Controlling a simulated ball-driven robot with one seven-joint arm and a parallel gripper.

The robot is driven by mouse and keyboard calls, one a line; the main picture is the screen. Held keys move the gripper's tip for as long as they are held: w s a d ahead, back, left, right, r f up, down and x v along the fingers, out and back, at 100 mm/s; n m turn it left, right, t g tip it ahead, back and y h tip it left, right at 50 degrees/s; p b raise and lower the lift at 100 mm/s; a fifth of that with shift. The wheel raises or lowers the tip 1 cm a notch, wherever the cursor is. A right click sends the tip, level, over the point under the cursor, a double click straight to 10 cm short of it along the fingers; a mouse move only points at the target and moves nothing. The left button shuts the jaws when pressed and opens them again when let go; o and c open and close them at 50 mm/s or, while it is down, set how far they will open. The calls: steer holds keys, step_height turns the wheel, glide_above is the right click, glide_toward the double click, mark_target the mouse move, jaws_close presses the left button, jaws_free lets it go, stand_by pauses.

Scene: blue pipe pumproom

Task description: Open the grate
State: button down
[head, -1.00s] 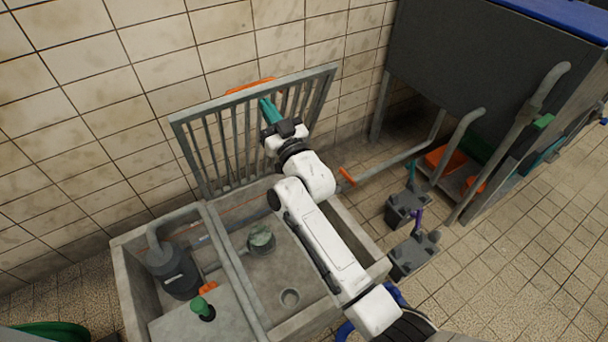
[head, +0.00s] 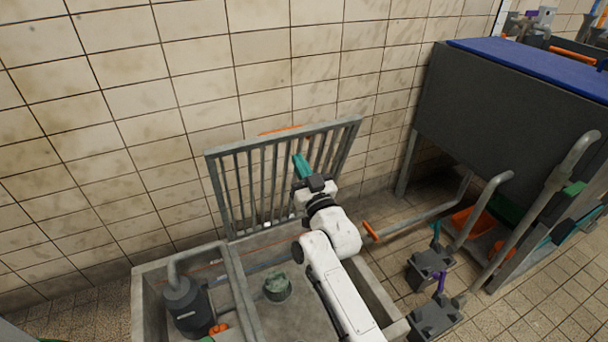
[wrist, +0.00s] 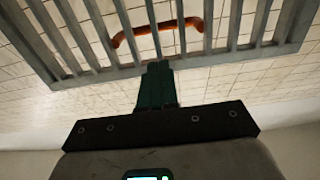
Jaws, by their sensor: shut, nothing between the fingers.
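The grey barred grate (head: 251,151) stands raised, close to upright, at the back of the concrete pit, near the tiled wall. Its orange handle (head: 281,130) shows on the wall side, along the top; in the wrist view the handle (wrist: 158,30) appears behind the bars. My gripper (head: 299,161), with teal fingers, is in front of the bars on the pit side. In the wrist view its closed fingers (wrist: 155,80) reach up to the grate's frame edge (wrist: 205,62). I cannot tell whether they touch it. Nothing is held.
The concrete pit (head: 141,310) below holds a dark pump (head: 187,306) and a small green-grey fitting (head: 277,287). At right are an orange-ended pipe (head: 370,230), dark grey units (head: 432,268) and a large dark tank (head: 500,110). Tiled floor is free between them.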

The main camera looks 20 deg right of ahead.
steer(key=p+v, duration=0.1)
steer(key=v, duration=0.9)
steer(key=s+f+n+g+y, duration=0.1)
steer(key=s+f+g, duration=0.8)
steer(key=s+f, duration=0.3)
steer(key=s+d+f+m+g+h, duration=0.15)
steer(key=s+g, duration=0.45)
steer(key=s, duration=0.7)
steer(key=s+d+f+g, duration=0.25)
steer(key=s+g, duration=0.25)
steer(key=s, duration=0.8)
step_height(320, 180, up, 17)
steer(key=a+p, duration=0.1)
steer(key=p, duration=1.7)
steer(key=shift+s, duration=0.15)
